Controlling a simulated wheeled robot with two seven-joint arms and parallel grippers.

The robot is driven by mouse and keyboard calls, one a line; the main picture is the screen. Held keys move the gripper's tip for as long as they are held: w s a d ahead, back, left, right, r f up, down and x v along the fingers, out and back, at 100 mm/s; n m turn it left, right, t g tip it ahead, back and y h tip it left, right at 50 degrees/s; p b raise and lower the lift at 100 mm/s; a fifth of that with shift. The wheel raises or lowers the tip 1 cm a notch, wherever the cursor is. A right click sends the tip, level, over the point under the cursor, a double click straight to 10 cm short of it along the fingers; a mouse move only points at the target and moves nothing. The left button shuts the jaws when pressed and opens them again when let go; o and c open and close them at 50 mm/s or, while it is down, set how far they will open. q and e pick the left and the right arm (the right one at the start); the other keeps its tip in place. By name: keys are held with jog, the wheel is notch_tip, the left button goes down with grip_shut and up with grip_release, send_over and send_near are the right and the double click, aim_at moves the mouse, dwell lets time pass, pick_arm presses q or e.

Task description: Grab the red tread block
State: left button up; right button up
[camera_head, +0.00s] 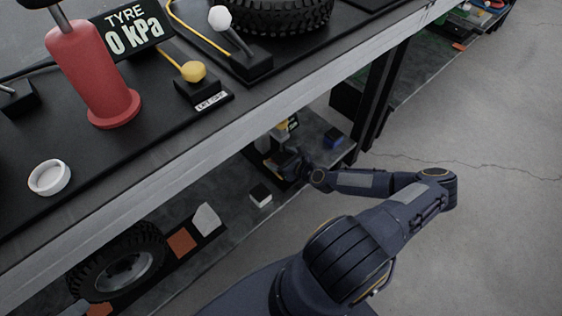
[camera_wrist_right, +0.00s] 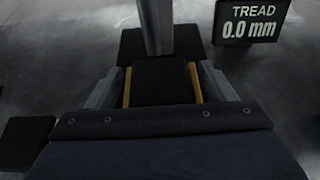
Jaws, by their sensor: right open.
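I see no block that I can clearly tell is the red tread block. A flat orange-red patch (camera_head: 181,243) lies on the lower shelf beside a white piece, and I cannot tell what it is. My right gripper (camera_head: 284,160) reaches under the bench top to the lower shelf, close to a small gauge with a yellow part (camera_head: 282,130). In the right wrist view my right gripper (camera_wrist_right: 162,85) is open, with a dark shape between its fingers that I cannot identify. A grey post (camera_wrist_right: 156,25) rises just ahead of it. My left gripper is not in view.
A display reading TREAD 0.0 mm (camera_wrist_right: 253,22) stands beyond the right finger. The bench edge (camera_head: 225,135) overhangs. A tyre (camera_head: 118,268) lies at the lower left.

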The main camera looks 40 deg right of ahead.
jog(key=shift+c, duration=0.5)
jog(key=c, duration=1)
